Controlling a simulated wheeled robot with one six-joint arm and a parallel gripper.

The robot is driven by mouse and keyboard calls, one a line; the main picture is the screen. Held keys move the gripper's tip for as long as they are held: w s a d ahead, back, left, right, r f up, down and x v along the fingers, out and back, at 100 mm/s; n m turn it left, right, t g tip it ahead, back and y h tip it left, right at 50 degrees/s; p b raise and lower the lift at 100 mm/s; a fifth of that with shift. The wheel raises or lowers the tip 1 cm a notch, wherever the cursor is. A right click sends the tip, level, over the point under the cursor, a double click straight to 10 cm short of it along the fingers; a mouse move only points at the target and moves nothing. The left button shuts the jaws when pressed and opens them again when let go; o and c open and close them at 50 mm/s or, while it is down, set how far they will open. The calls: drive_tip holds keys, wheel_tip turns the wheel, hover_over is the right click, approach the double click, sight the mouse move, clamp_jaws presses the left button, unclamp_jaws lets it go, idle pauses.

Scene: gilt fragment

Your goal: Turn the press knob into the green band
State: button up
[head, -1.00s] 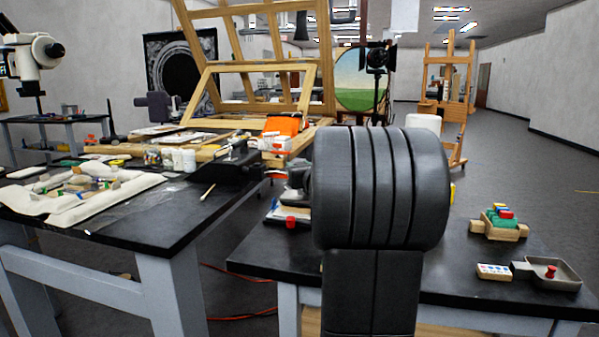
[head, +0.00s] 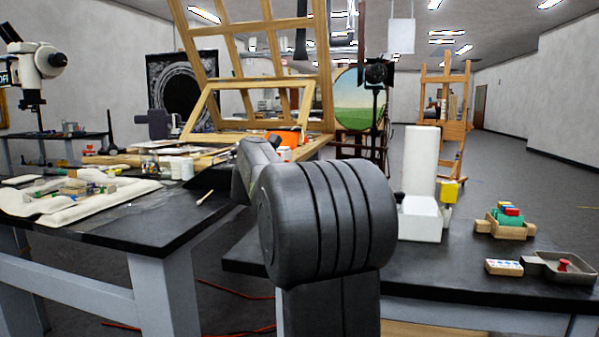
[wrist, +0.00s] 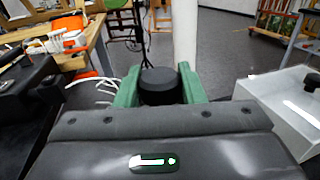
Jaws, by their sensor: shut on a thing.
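In the wrist view, my gripper (wrist: 160,84) has one green finger on each side of a dark round knob (wrist: 161,78) and is shut on it. The knob looks like a short black cylinder with a flat top. I see no green band or pointer on it; its lower part is hidden by my gripper's body. In the head view, my dark arm hides both gripper and knob. I cannot make out the rest of the press.
A crate of coloured tubes (head: 505,224) and a grey tray (head: 560,267) lie farther right. Black table (head: 130,225) at left.

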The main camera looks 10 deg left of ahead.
drive_tip(key=m+g+h+p, duration=0.1)
drive_tip(key=m+g+h, duration=0.1)
drive_tip(key=h, duration=0.1)
drive_tip(key=m+g+h+p, duration=0.2)
drive_tip(key=m+h, duration=0.1)
drive_tip(key=h, duration=0.1)
drive_tip(key=shift+r+m+h, duration=0.2)
drive_tip(key=shift+m+h, duration=0.1)
drive_tip(key=m+g+h+p, duration=0.3)
drive_tip(key=g, duration=0.1)
drive_tip(key=shift+g, duration=0.4)
drive_tip(key=shift+f+m+g+h+p, duration=0.1)
drive_tip(key=shift+m+g+h+p, duration=0.45)
drive_tip(key=shift+m+g, duration=0.45)
drive_tip(key=shift+f+m+g+h+p, duration=0.1)
drive_tip(key=shift+m+g+h+p, duration=0.25)
drive_tip(key=shift+m+g+p, duration=0.6)
drive_tip(key=shift+s+d+g, duration=0.1)
drive_tip(key=shift+g, duration=0.45)
drive_tip(key=o, duration=1)
drive_tip(key=shift+b, duration=0.35)
